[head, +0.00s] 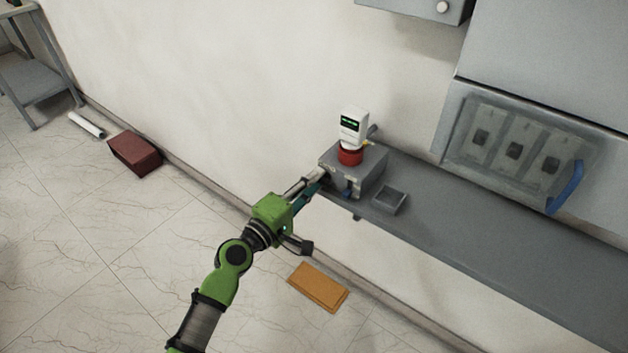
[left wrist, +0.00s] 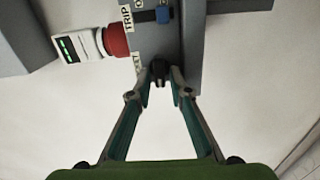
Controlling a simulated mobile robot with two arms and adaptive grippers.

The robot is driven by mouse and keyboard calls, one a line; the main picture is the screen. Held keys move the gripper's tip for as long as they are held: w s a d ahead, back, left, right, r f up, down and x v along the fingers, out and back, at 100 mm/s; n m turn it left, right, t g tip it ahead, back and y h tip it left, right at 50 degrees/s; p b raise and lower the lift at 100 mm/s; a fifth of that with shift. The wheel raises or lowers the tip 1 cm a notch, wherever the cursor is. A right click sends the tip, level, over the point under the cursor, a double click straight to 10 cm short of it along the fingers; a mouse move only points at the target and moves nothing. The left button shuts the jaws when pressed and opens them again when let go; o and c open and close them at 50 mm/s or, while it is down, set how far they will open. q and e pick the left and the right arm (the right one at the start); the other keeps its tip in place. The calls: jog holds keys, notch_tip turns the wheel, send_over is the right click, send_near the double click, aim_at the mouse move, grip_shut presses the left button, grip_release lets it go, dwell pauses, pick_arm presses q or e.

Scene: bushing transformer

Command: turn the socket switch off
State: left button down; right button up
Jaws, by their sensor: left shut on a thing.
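A grey control box (head: 352,172) sits on a wall shelf, with a red round part (head: 350,156) and a white device with a green display (head: 352,127) on top. My left gripper (head: 322,182) reaches the box's left side. In the left wrist view my left gripper (left wrist: 160,76) is shut on a small black knob (left wrist: 159,71) on the box face, and the fingertips partly hide it. A blue switch handle (left wrist: 164,14) is beside a "TRIP" label, apart from the fingers. My right gripper is out of view.
The grey shelf (head: 480,215) runs along the wall, with a small open tray (head: 388,200) beside the box. A panel with a blue handle (head: 566,188) is at right. An orange board (head: 318,287) and a dark red box (head: 134,153) lie on the floor.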

pick_arm(q)
jog(key=shift+n, duration=0.3)
dwell(0.4)
jog(key=c, duration=2.1)
grip_release()
jog(key=shift+c, duration=0.2)
